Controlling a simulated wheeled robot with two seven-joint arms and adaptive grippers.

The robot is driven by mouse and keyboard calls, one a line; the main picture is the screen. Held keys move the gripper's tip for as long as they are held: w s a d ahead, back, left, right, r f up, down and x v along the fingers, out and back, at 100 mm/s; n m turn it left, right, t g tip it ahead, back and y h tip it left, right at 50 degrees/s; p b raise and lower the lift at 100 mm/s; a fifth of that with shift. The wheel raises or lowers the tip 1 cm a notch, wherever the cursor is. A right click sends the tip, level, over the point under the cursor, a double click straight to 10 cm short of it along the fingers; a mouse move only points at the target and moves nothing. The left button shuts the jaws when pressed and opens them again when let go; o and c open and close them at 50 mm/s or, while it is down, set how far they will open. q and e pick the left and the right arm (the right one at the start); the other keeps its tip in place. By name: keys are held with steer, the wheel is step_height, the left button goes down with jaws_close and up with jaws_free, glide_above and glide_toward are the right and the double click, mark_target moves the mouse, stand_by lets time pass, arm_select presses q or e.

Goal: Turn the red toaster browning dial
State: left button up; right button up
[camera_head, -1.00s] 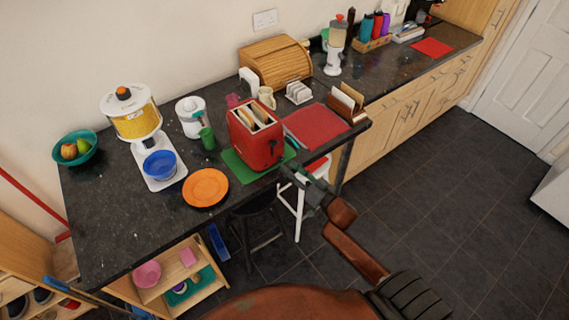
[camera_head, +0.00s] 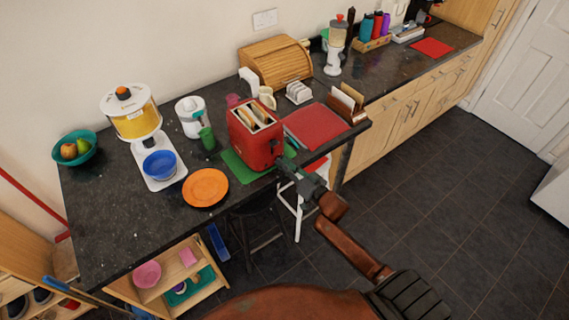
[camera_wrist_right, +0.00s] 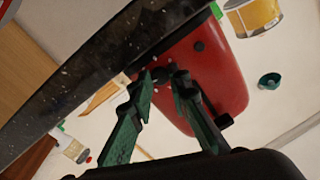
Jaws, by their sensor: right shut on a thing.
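The red toaster (camera_head: 262,148) stands on a green mat (camera_head: 238,168) on the dark counter, with bread in its slots. It also shows in the wrist view, where its red end (camera_wrist_right: 215,85) is seen close up and tilted. My right gripper (camera_head: 281,163) is at the toaster's near right end. In the wrist view, the fingertips of my right gripper (camera_wrist_right: 164,76) are closed around a small dark dial (camera_wrist_right: 160,74) at the toaster's edge, mostly hidden by the fingers. My left gripper is out of view.
An orange plate (camera_head: 205,188) and a green cup (camera_head: 207,138) lie left of the toaster. A red mat (camera_head: 316,127) and a toast rack (camera_head: 298,92) are to its right and behind. A white-legged stool (camera_head: 298,215) stands under the counter edge, below my right forearm.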

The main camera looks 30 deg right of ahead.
jaws_close()
